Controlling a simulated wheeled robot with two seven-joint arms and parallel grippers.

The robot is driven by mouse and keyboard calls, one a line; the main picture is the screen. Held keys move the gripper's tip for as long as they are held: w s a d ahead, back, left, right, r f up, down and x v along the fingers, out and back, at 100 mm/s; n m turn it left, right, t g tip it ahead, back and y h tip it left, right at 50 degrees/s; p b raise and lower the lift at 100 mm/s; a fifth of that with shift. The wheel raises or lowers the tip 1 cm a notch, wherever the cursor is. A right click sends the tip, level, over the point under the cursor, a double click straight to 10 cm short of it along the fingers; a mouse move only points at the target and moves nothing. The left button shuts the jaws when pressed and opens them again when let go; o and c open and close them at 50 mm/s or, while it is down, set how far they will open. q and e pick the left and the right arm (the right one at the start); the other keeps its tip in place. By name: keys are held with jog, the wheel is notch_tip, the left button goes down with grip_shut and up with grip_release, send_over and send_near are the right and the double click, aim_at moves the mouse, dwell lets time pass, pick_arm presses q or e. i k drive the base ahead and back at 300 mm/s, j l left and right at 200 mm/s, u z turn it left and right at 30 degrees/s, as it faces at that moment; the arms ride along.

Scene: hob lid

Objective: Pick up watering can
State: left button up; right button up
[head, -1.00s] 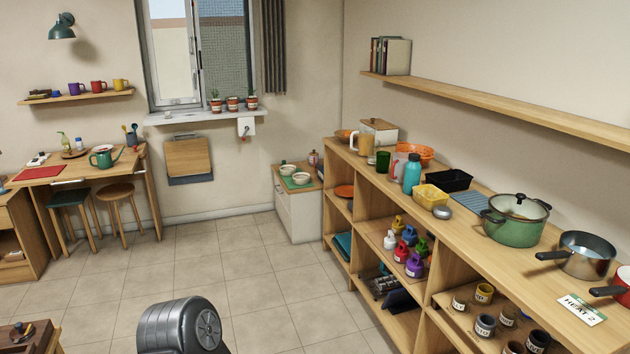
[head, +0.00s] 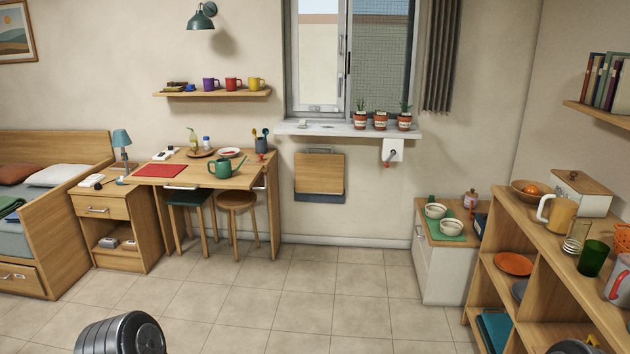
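A green watering can (head: 221,169) with a thin spout pointing right stands on the wooden desk (head: 256,171) against the back wall, near the desk's front edge. It is across the room from me. A dark grey rounded part of my own arm (head: 121,334) shows at the bottom left. Neither gripper's fingers can be seen.
Two stools, green-topped (head: 189,196) and brown-topped (head: 236,200), stand under the desk. A bedside cabinet (head: 118,230) and bed stand left. A white low cabinet (head: 437,265) and wooden shelf unit (head: 545,265) stand right. The tiled floor (head: 300,300) between is clear.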

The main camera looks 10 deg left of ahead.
aim_at(223, 167)
jog(key=i+j+z, duration=0.1)
jog(key=i+j, duration=0.15)
jog(key=i, duration=0.25)
jog(key=i+j, duration=0.25)
jog(key=i, duration=0.3)
jog(key=i+j+z, duration=0.15)
jog(key=i, duration=0.35)
jog(key=i+j, duration=0.45)
jog(key=i+j+z, duration=0.1)
jog(key=j, duration=0.3)
jog(key=i+j+z, duration=0.1)
jog(key=j, duration=0.3)
jog(key=i+j+z, duration=0.1)
jog(key=j, duration=0.35)
jog(key=i+j+z, duration=0.1)
jog(key=i+j, duration=0.15)
jog(key=j, duration=0.2)
